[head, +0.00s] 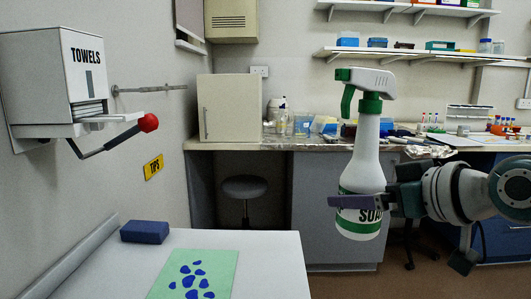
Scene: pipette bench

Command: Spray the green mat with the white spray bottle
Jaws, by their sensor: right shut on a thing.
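The white spray bottle (366,160) has a green collar and trigger and a label with the letters "SOA" showing. It is upright, with its nozzle pointing left. My right gripper (362,201) is shut around the lower body of the bottle and holds it in the air, right of the white table. The green mat (222,266) lies flat on that table at the lower middle, with several dark blue patches on it. The bottle is above and to the right of the mat, apart from it. My left gripper is not in view.
The white table (275,263) has bare room right of the mat. A dark blue block (145,231) sits at its far left corner. A towel dispenser (60,75) with a red-knobbed lever (148,122) juts from the left wall. A cluttered bench (310,145) and a stool (245,188) stand behind.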

